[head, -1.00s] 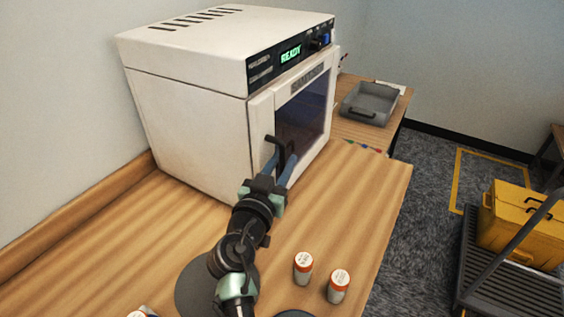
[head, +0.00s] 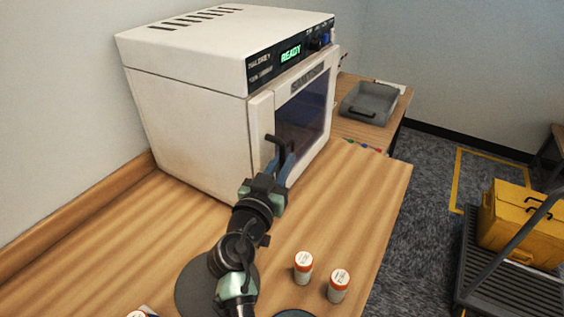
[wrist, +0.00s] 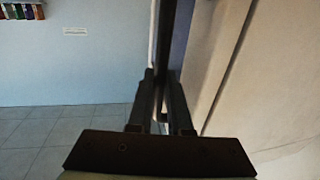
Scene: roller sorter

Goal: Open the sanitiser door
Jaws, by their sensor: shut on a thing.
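The sanitiser (head: 190,125) is a white box on the wooden counter, with a green READY display. Its door (head: 262,125) faces right and has a white frame and a dark window. I cannot tell whether it is fully shut or slightly ajar. The black door handle (head: 271,141) is on the door's near side. My gripper (head: 283,162) is shut on this handle, and its fingers partly hide it. In the wrist view, the dark upright handle bar (wrist: 166,40) runs between the two fingers of my gripper (wrist: 161,95).
Orange-capped jars (head: 303,268) stand on the near counter (head: 350,200). A grey tray (head: 370,102) sits on a lower table beyond the sanitiser. A yellow case (head: 520,225) rests on a dark cart (head: 500,280) at right. The carpet between counter and cart is clear.

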